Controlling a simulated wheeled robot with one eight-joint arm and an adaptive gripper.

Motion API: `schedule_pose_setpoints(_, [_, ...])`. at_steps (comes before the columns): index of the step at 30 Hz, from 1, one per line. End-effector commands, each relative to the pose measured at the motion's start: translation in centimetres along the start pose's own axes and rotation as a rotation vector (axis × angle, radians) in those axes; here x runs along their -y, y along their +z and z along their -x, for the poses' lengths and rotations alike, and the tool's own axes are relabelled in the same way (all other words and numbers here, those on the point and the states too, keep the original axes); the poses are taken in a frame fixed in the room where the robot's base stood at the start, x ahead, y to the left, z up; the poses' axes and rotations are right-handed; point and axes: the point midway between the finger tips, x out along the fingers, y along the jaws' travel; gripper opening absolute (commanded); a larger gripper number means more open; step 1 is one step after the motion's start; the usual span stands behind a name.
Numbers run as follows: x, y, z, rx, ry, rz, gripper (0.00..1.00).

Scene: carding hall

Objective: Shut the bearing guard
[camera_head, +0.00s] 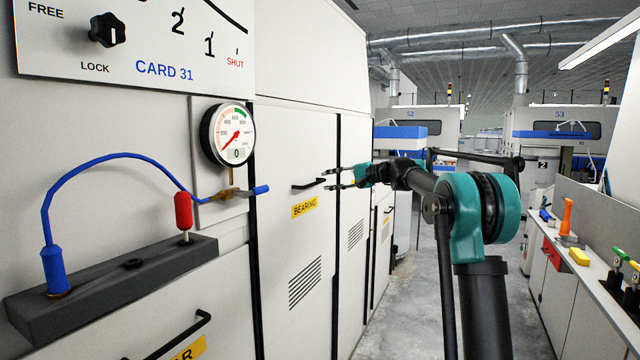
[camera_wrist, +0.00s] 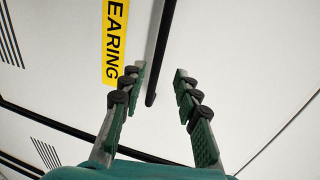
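The bearing guard (camera_head: 285,240) is a tall pale panel on the left-hand machine, with a yellow BEARING label (camera_head: 304,207), a black bar handle (camera_head: 310,184) and a vent grille low down. Dark lines run along its side edges; I cannot tell whether it stands slightly ajar. My gripper (camera_head: 331,178) is open and empty, at the handle's right end. In the wrist view, the handle (camera_wrist: 160,50) reaches down between the open fingers of my gripper (camera_wrist: 158,75), and the label (camera_wrist: 115,40) is beside the left finger. I see no clear contact with the handle.
A gauge (camera_head: 228,134), a blue hose (camera_head: 110,160) and a CARD 31 dial plate (camera_head: 140,35) are on the machine to the left. A bench (camera_head: 600,285) with tools and bottles runs along the right. The grey aisle floor (camera_head: 415,300) is clear.

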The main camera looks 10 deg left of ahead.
Motion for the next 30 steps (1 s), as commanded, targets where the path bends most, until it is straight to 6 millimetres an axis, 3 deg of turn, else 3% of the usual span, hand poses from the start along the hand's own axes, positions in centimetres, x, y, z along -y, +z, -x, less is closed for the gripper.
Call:
schedule_pose_setpoints(3, [0.0,-0.1,2.5,-0.003,-0.001,-0.001,0.32])
schedule_pose_setpoints(9, [0.0,-0.1,5.2,-0.002,-0.001,-0.001,0.32])
schedule_pose_setpoints(24, [-0.1,0.1,6.0,-0.001,0.003,0.001,0.32])
schedule_pose_setpoints(27, [-1.5,1.1,6.3,-0.004,0.039,0.015,0.32])
schedule_pose_setpoints(30, [-5.1,3.4,7.0,-0.012,0.125,0.050,0.32])
